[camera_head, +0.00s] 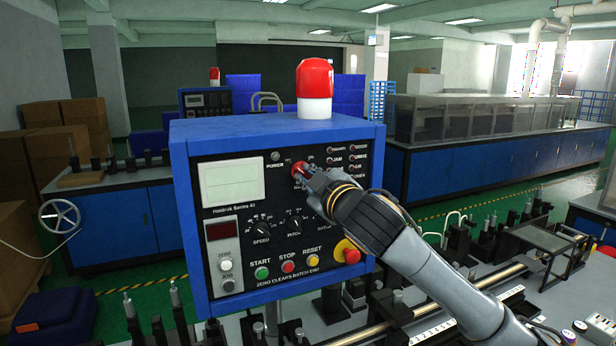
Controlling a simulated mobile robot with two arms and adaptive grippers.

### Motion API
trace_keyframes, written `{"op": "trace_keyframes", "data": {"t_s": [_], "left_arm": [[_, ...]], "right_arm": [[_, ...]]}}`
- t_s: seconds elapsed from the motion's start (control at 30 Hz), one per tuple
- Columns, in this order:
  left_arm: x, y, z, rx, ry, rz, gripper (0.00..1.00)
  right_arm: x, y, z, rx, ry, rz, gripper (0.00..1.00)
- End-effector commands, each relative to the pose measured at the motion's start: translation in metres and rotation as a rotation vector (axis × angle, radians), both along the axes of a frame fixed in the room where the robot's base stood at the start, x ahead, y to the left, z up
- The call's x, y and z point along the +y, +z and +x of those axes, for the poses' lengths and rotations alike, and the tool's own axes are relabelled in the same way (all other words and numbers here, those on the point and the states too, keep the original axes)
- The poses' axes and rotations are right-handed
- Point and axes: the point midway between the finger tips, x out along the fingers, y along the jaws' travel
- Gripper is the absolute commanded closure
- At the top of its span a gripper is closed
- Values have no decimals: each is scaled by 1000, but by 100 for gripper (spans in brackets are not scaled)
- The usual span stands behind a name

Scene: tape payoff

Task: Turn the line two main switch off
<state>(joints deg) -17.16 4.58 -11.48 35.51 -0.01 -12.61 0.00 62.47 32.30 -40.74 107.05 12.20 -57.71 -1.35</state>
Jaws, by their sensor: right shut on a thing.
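A blue control box (180,215) with a black front panel faces me in the middle of the view. A red rotary switch (299,170) sits on the upper part of the panel, just right of the POWER lamp (276,156). My right gripper (305,176) comes in from the lower right and is shut on the red switch. Its fingers cover part of the switch, so I cannot tell the switch's exact setting. The panel labels do not let me read which line it belongs to. My left gripper is not in view.
The panel also bears a display (232,182), START (262,273), STOP (288,267) and RESET (313,261) buttons, and a red emergency button (347,251). A red beacon (315,85) tops the box. Machine rails and fittings (420,318) lie below my right arm.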

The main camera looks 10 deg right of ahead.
Motion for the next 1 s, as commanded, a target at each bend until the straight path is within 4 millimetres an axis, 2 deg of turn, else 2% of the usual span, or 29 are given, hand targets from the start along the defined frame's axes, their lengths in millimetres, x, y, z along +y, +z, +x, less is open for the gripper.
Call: {"op": "trace_keyframes", "data": {"t_s": [0.03, 0.07, 0.17, 0.57, 0.77, 1.0], "left_arm": [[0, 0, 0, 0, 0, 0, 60], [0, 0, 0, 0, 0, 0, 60], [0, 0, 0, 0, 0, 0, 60], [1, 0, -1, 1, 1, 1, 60], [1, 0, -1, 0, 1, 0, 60], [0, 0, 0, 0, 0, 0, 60]], "right_arm": [[0, -2, 0, 2, 0, -3, 100], [0, -2, 0, 2, 0, -3, 87], [0, -1, 0, 2, 0, -3, 67], [-1, 0, -5, 1, 1, 0, 66], [-6, -1, -32, 0, 1, -2, 66], [-16, -1, -80, 1, 1, -1, 66]]}}
